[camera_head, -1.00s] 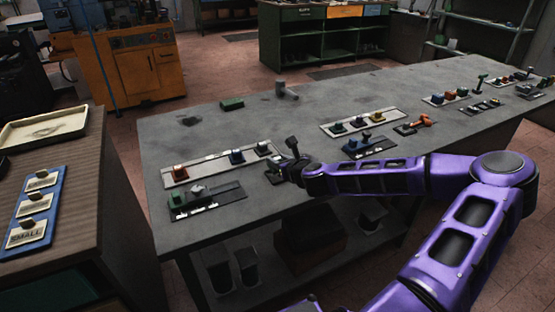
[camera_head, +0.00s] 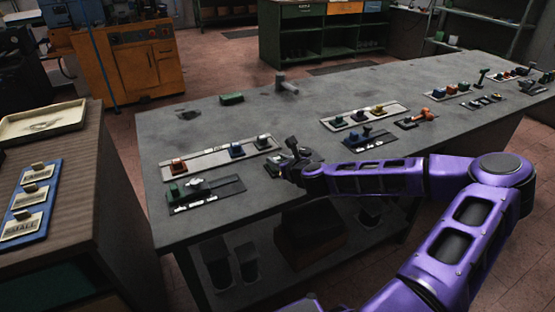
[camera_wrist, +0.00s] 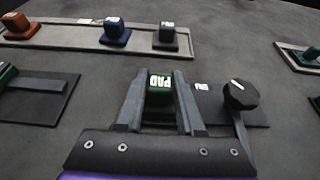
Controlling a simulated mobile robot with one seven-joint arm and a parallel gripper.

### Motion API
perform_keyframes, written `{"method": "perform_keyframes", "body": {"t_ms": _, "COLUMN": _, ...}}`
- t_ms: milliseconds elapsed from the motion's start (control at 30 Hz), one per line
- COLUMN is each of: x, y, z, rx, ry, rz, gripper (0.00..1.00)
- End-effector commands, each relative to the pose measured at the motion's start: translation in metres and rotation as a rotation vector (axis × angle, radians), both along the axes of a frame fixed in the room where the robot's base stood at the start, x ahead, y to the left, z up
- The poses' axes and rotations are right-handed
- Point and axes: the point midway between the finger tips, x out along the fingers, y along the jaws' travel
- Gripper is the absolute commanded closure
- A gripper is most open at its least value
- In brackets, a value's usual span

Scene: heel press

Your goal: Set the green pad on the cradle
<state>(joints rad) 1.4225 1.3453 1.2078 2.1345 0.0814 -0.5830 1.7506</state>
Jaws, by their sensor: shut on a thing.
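The green pad (camera_wrist: 159,84), marked PAD in white, sits between the two fingers of my gripper (camera_wrist: 159,92) in the wrist view. The fingers are shut on it. Under or just behind it is a dark flat plate (camera_wrist: 257,118) with a small white label, and a black knob (camera_wrist: 240,95) stands to the right. I take this dark fixture to be the cradle's place, but the fingers and pad hide the seat. I cannot tell whether the pad touches it. In the head view my gripper (camera_head: 283,167) is low over the bench near the front edge.
A light rail (camera_head: 220,157) with orange, blue and grey blocks lies behind my gripper. A dark plate (camera_head: 218,190) with a green block is to the left. Other fixtures (camera_head: 375,143) stand to the right. The back left of the bench (camera_head: 185,125) is mostly clear.

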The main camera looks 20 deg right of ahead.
Motion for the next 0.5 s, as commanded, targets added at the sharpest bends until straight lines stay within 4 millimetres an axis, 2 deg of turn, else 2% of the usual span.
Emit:
{"method": "perform_keyframes", "body": {"t_ms": 200, "x": 0.0000, "y": -0.0002, "z": -0.0030, "rx": 0.000, "ry": 0.000, "rz": 0.000, "gripper": 1.00}}
{"method": "perform_keyframes", "body": {"t_ms": 233, "x": 0.0001, "y": -0.0002, "z": -0.0025, "rx": 0.000, "ry": 0.000, "rz": -0.001, "gripper": 0.58}}
{"method": "perform_keyframes", "body": {"t_ms": 400, "x": 0.0001, "y": -0.0002, "z": -0.0025, "rx": 0.000, "ry": 0.000, "rz": 0.000, "gripper": 0.28}}
{"method": "perform_keyframes", "body": {"t_ms": 500, "x": 0.0001, "y": -0.0002, "z": -0.0024, "rx": 0.000, "ry": 0.000, "rz": 0.000, "gripper": 0.28}}
